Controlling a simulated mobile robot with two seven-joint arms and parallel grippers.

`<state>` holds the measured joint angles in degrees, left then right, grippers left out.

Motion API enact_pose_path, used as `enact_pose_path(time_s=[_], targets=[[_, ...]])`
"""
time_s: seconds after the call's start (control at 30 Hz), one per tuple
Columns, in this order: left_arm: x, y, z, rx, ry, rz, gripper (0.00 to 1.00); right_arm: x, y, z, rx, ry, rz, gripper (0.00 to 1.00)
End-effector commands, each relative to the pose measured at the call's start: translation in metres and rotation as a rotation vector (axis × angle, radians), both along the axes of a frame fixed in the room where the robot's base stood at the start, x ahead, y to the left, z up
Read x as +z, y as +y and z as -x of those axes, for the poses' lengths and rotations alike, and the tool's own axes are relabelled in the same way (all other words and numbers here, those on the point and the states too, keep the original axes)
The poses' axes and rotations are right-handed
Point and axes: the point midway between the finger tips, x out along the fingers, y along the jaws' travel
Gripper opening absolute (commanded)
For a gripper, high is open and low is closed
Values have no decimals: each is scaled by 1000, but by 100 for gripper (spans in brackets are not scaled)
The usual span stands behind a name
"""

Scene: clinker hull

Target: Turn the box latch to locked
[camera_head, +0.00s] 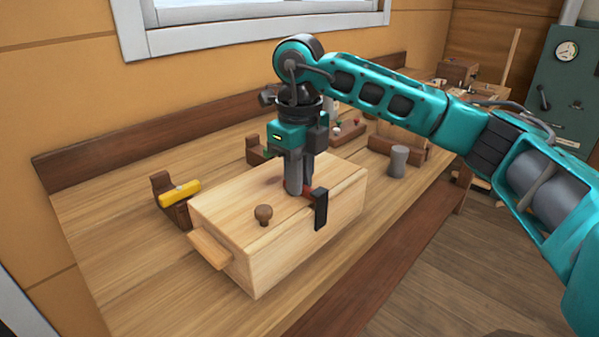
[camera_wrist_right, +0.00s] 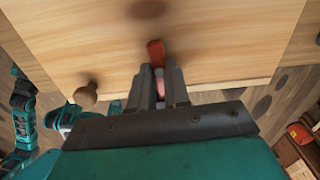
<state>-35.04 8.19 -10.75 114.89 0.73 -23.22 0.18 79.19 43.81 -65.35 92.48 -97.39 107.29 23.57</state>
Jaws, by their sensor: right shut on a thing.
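The pale wooden box (camera_head: 280,255) stands on the workbench, with a round brown knob (camera_head: 263,213) on its top. My right gripper (camera_head: 299,188) points down onto the box top, shut on the latch. In the right wrist view, the red latch piece (camera_wrist_right: 156,52) sticks out beyond my right gripper's fingertips (camera_wrist_right: 158,72). The fingers hide part of the latch, and I cannot tell its exact angle. My left gripper is not in view.
A yellow-topped tool (camera_head: 180,192) lies left of the box. The bench (camera_head: 120,270) is clear at the front left. A green cabinet (camera_head: 565,90) stands at the far right.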

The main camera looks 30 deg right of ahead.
Motion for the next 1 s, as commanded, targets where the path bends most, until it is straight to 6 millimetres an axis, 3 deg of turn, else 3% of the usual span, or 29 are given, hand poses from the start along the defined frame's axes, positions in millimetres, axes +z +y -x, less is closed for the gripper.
enact_pose_path(time_s=[0.7, 0.73, 1.0], targets=[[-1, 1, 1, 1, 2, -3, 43, 0, 0, 0, -71, -1, -1, 0], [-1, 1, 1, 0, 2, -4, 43, 0, 0, 0, -71, 0, -1, 20], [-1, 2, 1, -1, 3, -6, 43, 0, 0, 0, -70, 0, 0, 43]])
